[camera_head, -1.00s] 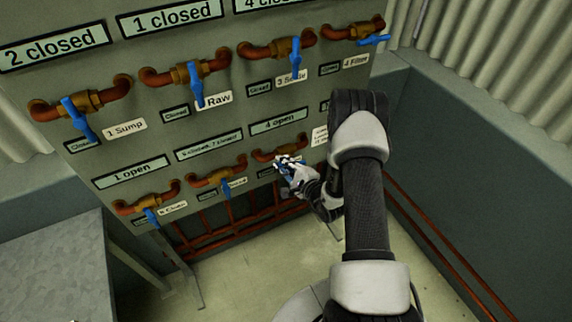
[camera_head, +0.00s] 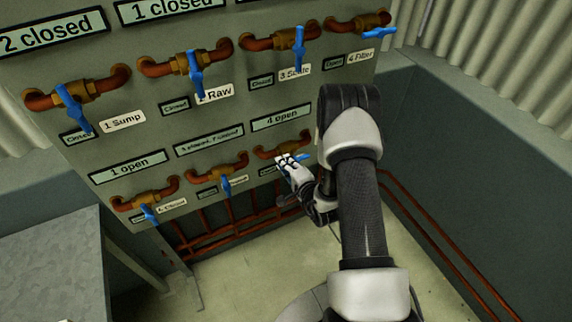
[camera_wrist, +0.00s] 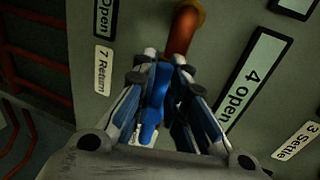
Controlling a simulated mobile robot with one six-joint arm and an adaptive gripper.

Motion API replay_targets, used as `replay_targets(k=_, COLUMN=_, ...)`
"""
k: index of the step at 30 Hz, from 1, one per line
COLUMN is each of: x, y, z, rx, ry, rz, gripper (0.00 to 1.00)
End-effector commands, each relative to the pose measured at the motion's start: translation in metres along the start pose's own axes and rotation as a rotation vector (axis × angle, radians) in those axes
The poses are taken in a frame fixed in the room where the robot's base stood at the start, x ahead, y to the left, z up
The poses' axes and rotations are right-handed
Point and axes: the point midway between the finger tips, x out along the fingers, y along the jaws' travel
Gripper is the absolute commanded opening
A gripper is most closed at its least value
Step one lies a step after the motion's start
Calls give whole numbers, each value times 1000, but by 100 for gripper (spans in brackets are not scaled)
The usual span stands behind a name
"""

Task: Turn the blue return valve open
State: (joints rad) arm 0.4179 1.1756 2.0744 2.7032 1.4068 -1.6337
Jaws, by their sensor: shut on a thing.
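The blue return valve's handle (camera_wrist: 156,108) sits between the two fingers of my gripper (camera_wrist: 166,60) in the wrist view. My gripper (camera_head: 286,163) is shut on it at the bottom row of the panel. In the head view, part of the blue handle (camera_head: 302,157) shows past the fingers, pointing right, roughly along its pipe (camera_head: 284,148). The "7 Return" label (camera_wrist: 102,69) is beside the valve in the wrist view, and the small display (camera_wrist: 105,16) in line with it reads "Open". Most of the valve body is hidden by my fingers.
Several other blue-handled valves share the panel. The Sump (camera_head: 73,107), Raw (camera_head: 196,72) and Settle (camera_head: 299,50) handles hang down; the Filter handle (camera_head: 379,33) points sideways. A grey tabletop (camera_head: 50,270) stands at lower left. Red pipes (camera_head: 440,235) run along the right wall.

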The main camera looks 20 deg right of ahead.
Motion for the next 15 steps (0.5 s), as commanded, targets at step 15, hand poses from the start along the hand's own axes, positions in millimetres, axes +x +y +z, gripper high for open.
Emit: replay_targets(k=15, x=0, y=0, z=0, rx=-1, ry=1, rz=1, gripper=30)
